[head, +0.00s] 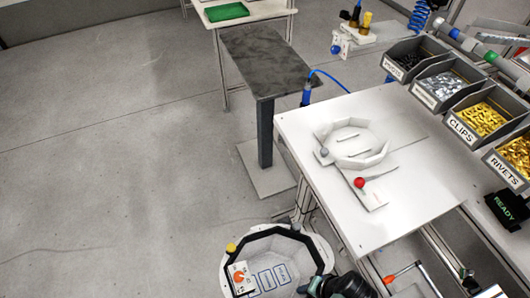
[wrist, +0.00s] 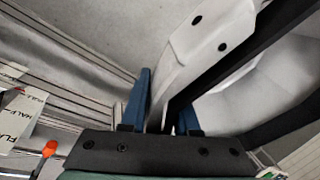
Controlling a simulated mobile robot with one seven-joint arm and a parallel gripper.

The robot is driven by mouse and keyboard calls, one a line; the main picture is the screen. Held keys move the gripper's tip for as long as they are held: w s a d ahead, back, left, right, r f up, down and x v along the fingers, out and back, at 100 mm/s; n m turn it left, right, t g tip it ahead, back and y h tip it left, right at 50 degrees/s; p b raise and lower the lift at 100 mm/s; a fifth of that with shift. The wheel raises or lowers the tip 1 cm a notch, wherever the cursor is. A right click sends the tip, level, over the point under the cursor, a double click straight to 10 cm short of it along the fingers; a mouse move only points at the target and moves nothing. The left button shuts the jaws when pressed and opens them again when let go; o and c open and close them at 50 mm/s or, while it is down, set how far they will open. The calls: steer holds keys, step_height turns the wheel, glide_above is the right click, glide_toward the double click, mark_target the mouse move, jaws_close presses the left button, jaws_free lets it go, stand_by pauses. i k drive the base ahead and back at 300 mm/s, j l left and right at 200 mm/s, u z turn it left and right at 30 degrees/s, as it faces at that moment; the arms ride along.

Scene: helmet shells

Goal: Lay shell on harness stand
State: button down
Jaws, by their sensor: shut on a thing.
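The helmet shell (head: 285,250) is a white, angular, open bowl with a black inner rim, at the bottom of the head view. Labels show inside it. My gripper (head: 314,287) is shut on the shell's edge at its right side. In the wrist view the blue fingers of my gripper (wrist: 165,112) pinch the white shell wall (wrist: 195,50). The shell is held low, left of the white table and apart from it. What looks like the harness stand (head: 376,160), a white faceted ring on a flat base, sits on that table. Its top is empty.
The white table (head: 425,180) has a red ball knob (head: 359,183) near the ring. Labelled bins of clips (head: 480,118) and rivets (head: 518,152) line its right side. A dark-topped narrow table (head: 265,60) stands behind. The floor at left is clear.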

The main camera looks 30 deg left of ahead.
mark_target(267, 59)
steer(key=i+j, duration=0.15)
steer(key=j, duration=0.25)
steer(key=i+j, duration=0.15)
steer(key=j, duration=0.25)
steer(key=i+j, duration=0.15)
steer(key=j, duration=0.25)
steer(key=i+j, duration=0.15)
steer(key=j, duration=0.25)
steer(key=i+j, duration=0.2)
steer(key=j, duration=0.2)
steer(key=i+j, duration=0.15)
steer(key=j, duration=0.25)
